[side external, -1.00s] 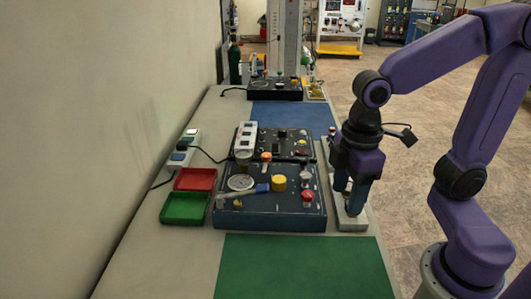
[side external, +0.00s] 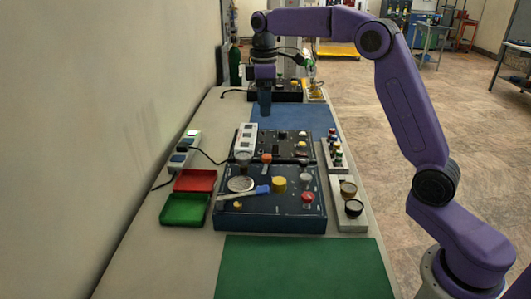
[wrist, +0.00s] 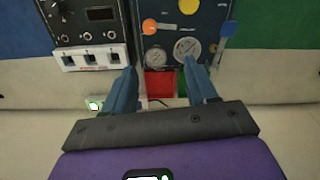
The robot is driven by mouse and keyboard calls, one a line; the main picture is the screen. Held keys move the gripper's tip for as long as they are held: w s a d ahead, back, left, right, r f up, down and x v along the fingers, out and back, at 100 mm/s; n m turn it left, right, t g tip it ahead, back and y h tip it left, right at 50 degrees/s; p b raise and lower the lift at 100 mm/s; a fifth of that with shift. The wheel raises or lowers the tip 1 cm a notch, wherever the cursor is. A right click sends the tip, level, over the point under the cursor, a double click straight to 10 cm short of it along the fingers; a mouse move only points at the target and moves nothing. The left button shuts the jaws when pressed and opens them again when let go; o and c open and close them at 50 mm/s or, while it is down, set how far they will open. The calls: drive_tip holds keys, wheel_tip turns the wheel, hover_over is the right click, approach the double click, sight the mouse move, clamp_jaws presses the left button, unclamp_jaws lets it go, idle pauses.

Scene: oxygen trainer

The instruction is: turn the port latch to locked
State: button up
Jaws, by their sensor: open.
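The trainer console (side external: 255,212) is a dark blue box in the middle of the table. Its top carries a blue lever (side external: 256,191), a round pale dial (side external: 240,184), and yellow (side external: 279,184), orange (side external: 266,158) and red (side external: 308,197) knobs. I cannot tell for sure which part is the port latch. In the wrist view the blue lever (wrist: 229,29) is right of the dials, beyond the right finger. My gripper (side external: 265,114) is open and empty, pointing down behind the consoles near the blue mat. Its two blue fingers (wrist: 160,73) are spread in the wrist view.
Red (side external: 195,180) and green (side external: 185,209) trays lie left of the console. A second dark panel (side external: 275,143) with a white switch strip (side external: 246,137) adjoins its back. A pale block with round parts (side external: 348,222) stands at right. The green mat (side external: 300,265) is clear.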

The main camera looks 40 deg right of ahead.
sight(266, 156)
drive_tip(key=f, duration=0.5)
drive_tip(key=w+d+f, duration=0.1)
drive_tip(key=f, duration=1.1)
drive_tip(key=shift+w+d+f, duration=0.15)
drive_tip(key=shift+d+f, duration=0.05)
drive_tip(key=shift+d, duration=0.15)
drive_tip(key=c, duration=1.1)
